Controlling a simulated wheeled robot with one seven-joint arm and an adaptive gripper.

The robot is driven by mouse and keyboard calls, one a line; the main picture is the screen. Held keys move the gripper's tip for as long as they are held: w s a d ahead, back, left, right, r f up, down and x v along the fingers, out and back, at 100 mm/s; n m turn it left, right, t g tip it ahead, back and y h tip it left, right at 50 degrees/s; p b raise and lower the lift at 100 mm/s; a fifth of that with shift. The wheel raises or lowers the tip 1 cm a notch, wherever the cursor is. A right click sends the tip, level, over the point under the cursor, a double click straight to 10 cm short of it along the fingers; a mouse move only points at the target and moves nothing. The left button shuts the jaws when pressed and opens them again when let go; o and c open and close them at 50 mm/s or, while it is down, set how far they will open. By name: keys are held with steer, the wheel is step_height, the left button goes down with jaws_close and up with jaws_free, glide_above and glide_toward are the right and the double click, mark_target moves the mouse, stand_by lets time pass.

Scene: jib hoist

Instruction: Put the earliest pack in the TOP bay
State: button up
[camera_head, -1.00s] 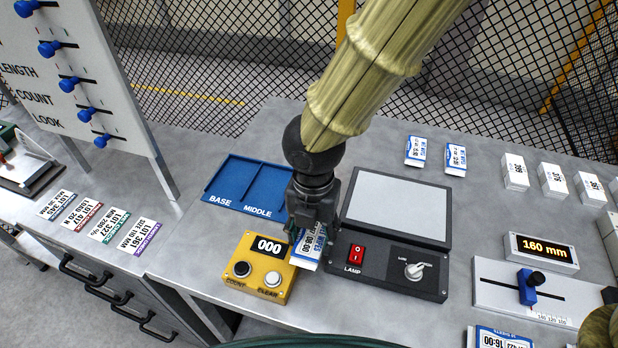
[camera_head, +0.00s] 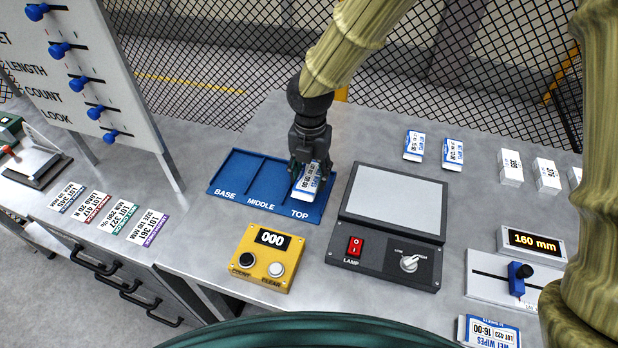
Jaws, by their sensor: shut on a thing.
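My gripper (camera_head: 309,163) is shut on a white and blue pack (camera_head: 309,182), whose label is partly hidden by the fingers. The pack is over the TOP bay, at the right end of the blue tray (camera_head: 228,180). I cannot tell whether the pack touches the bay floor. The BASE and MIDDLE bays look empty. Two similar packs, one on the left (camera_head: 414,146) and one on the right (camera_head: 453,154), lie at the back of the table. Another wet wipes pack (camera_head: 489,333), marked 16:00, lies at the front right.
A yellow counter (camera_head: 263,258) reading 000 stands in front of the tray. A lamp panel (camera_head: 395,205) is close on the tray's right. A slider with a 160 mm display (camera_head: 532,242) and several white boxes (camera_head: 510,168) are farther right. Label cards lie at left.

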mark_target(310, 181)
steer(key=shift+w, duration=0.25)
steer(key=shift+w+f+p, duration=0.1)
steer(key=shift+f+p, duration=0.55)
steer(key=shift+f, duration=1.15)
steer(key=shift+f, duration=0.1)
steer(key=o, duration=1.1)
step_height(310, 181, up, 12)
steer(key=shift+r+b, duration=0.15)
steer(key=shift+b, duration=0.7)
